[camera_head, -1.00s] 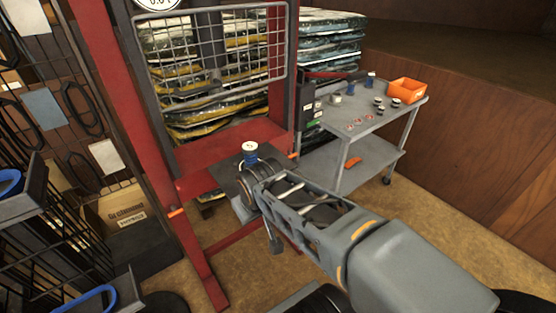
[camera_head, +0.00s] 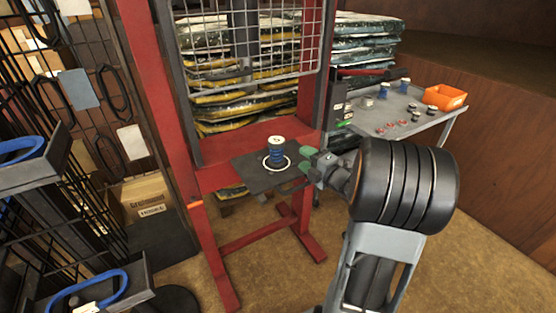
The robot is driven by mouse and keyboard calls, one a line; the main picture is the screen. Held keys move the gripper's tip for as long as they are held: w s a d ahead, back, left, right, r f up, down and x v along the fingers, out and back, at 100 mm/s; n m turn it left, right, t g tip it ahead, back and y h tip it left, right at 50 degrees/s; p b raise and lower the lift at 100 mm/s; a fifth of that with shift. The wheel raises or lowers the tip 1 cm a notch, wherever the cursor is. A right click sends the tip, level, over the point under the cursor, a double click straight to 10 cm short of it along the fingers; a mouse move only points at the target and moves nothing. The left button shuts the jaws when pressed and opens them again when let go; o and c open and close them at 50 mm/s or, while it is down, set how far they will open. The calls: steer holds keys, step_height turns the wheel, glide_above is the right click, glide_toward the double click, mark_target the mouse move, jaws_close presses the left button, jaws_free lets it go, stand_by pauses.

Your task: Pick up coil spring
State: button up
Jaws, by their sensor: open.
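A blue coil spring (camera_head: 277,156) with a pale cap on top stands upright on a dark plate (camera_head: 249,168) of the red press frame. A pale ring shows around its foot. My gripper (camera_head: 307,160), with green fingertips, is open just right of the spring, over the plate's right side. A small gap shows between the fingertips and the spring. The fingers point left toward it, and nothing is held.
The red press frame (camera_head: 170,110) has a wire mesh guard (camera_head: 250,40) above and behind the spring. A grey cart (camera_head: 410,130) at right holds small parts and an orange bin (camera_head: 444,97). Wire racks (camera_head: 60,220) with blue loops stand at left.

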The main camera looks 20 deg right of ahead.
mark_target(277, 139)
steer(key=p+x, duration=0.2)
steer(key=x, duration=1.1)
steer(key=shift+w+a+r, duration=0.1)
steer(key=shift+a, duration=0.15)
jaws_close()
stand_by(0.5)
